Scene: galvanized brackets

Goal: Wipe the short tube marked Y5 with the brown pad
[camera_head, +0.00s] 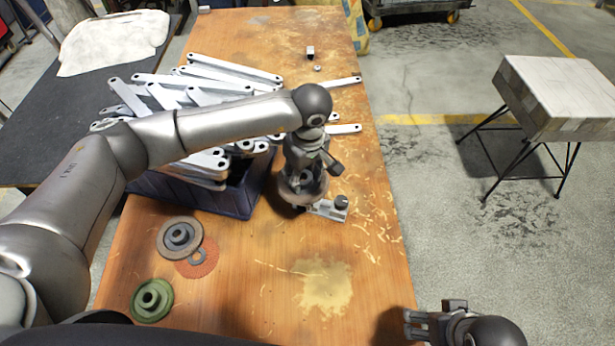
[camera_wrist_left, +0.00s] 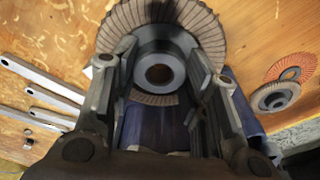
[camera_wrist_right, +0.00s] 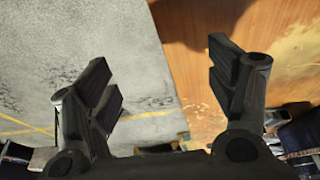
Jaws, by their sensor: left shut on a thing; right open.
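My left gripper (camera_head: 303,170) is shut on the grey hub (camera_wrist_left: 160,60) of the brown pad (camera_wrist_left: 208,28), a round ribbed disc. The pad shows dark in the head view (camera_head: 292,195), flat and low over the table. Just right of it is a small grey metal piece (camera_head: 327,211) with a dark short cylinder (camera_head: 341,202) on it. No Y5 mark is readable, so I cannot tell if this is the short tube, or whether the pad touches it. My right gripper (camera_head: 432,316) is open and empty at the table's front right edge.
A blue crate (camera_head: 232,200) heaped with several grey metal bars stands on the wooden table (camera_head: 250,300) left of my left gripper. A grey disc (camera_head: 179,236), an orange disc (camera_head: 197,259) and a green disc (camera_head: 151,299) lie front left. The front middle is clear.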

